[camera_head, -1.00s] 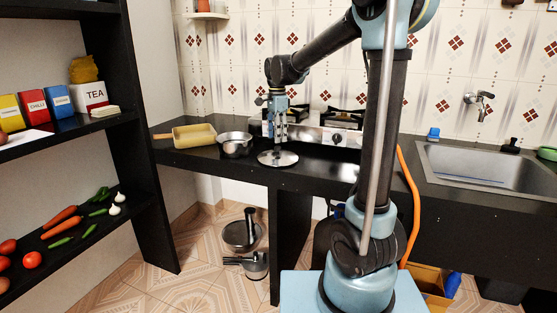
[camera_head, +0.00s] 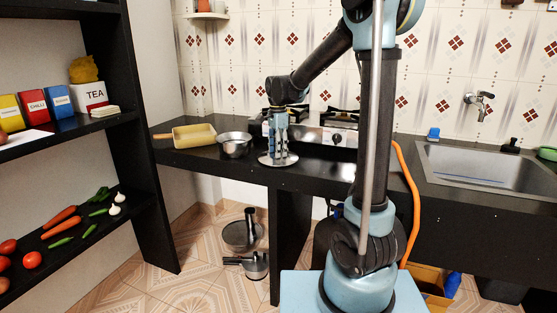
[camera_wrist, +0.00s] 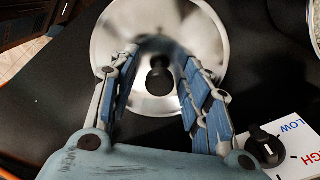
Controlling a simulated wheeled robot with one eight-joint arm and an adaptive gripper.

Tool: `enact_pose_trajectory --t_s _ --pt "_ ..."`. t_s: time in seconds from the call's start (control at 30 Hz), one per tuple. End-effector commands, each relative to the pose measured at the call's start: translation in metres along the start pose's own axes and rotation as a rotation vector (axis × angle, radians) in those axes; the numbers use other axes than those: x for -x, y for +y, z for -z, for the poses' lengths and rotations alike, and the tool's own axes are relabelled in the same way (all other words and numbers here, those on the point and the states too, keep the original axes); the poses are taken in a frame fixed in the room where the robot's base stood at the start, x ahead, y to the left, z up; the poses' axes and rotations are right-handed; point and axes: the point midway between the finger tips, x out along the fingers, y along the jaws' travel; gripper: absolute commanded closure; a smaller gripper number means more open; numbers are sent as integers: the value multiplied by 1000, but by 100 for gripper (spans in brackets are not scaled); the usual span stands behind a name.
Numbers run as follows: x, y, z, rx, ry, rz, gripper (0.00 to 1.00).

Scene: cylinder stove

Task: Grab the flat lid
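The flat lid (camera_head: 264,160) is a round, shiny metal disc lying on the black counter near its front edge. In the wrist view the lid (camera_wrist: 118,25) fills the top middle, with a dark knob (camera_wrist: 158,82) at its centre. My gripper (camera_head: 278,157) points down right over the lid. In the wrist view my gripper (camera_wrist: 158,58) is open, one blue-padded finger on each side of the knob. I see a gap between the knob and both fingers. Contact of the fingertips with the lid's surface cannot be told.
A metal pot (camera_head: 235,145) stands just left of the lid, with a yellowish tray (camera_head: 194,136) further left. The stove (camera_head: 325,132) is behind and to the right; its control panel and knob (camera_wrist: 265,147) show at the wrist view's lower right. Counter right of the lid is clear.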

Motion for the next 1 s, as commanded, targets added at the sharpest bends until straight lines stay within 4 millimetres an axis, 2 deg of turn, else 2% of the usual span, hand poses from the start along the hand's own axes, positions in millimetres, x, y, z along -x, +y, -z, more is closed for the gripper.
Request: enact_pose_trajectory --t_s 0.03,0.17,0.5,0.63,1.0 --pt "0 0 0 0 0 0 72" --pt "0 0 0 0 0 0 100" --pt "0 0 0 0 0 0 100" --pt "8 0 0 0 0 0 100" --pt "68 0 0 0 0 0 100"
